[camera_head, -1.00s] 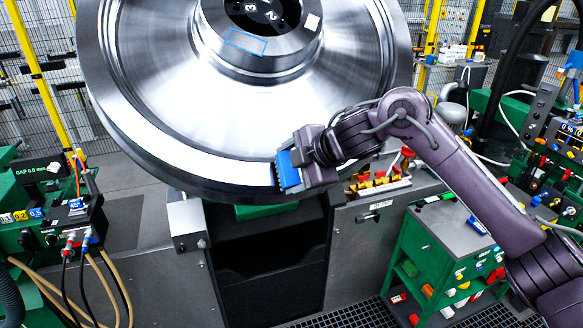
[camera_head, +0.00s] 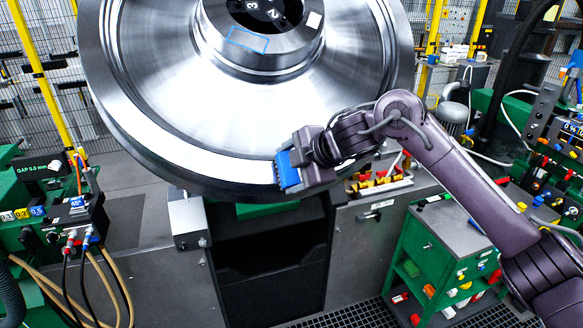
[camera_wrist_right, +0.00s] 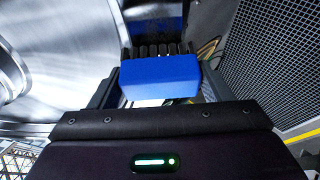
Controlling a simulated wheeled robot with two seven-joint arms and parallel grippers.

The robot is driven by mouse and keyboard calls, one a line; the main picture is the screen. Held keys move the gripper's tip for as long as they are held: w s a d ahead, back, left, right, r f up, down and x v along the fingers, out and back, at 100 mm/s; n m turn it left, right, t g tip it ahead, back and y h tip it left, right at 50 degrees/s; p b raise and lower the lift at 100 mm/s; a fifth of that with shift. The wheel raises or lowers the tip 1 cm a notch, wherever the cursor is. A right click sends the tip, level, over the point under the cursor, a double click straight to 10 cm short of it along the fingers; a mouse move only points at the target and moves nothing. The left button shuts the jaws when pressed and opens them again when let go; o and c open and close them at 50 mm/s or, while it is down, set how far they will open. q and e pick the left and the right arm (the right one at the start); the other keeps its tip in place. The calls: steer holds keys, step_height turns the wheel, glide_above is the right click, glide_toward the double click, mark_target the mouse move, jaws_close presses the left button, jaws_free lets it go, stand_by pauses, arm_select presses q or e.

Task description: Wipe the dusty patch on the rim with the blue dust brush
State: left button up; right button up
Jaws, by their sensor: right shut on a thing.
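A large steel rail wheel (camera_head: 180,90) fills the upper middle of the head view, with its rim (camera_head: 200,168) curving along the bottom. My right gripper (camera_head: 296,165) is shut on the blue dust brush (camera_head: 288,170) at the lower right of the rim. In the right wrist view the blue brush block (camera_wrist_right: 160,80) sits between the fingers, with its dark bristles (camera_wrist_right: 155,50) pointing away from the gripper. The brush overlaps the rim in the head view; I cannot tell whether the bristles touch it. I cannot make out a dusty patch. My left gripper is not in view.
A grey machine stand (camera_head: 360,250) is below the wheel. A green tool cart (camera_head: 425,255) stands at the lower right, and a tray of coloured pieces (camera_head: 380,182) sits behind it. A gauge box with cables (camera_head: 75,215) is at the left.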

steer(key=shift+w, duration=0.1)
steer(key=shift+w+d+p, duration=0.5)
steer(key=shift+w+d, duration=0.7)
steer(key=shift+d, duration=2.4)
steer(key=shift+s+a+f+p, duration=0.1)
steer(key=shift+s+a+p, duration=0.25)
steer(key=shift+a, duration=0.9)
steer(key=shift+s+a+r+p, duration=0.15)
steer(key=shift+s+a, duration=0.35)
steer(key=shift+a, duration=0.75)
steer(key=shift+s+a+f+p, duration=0.15)
steer(key=shift+s+a+p, duration=0.2)
steer(key=shift+a, duration=0.9)
steer(key=shift+d, duration=0.1)
steer(key=shift+s+d+r, duration=0.2)
steer(key=shift+s+r, duration=0.3)
steer(key=shift+r, duration=0.15)
steer(key=shift+s+d+r, duration=0.25)
steer(key=shift+s+r, duration=0.5)
steer(key=shift+s+d+r, duration=0.25)
steer(key=shift+s+r, duration=0.5)
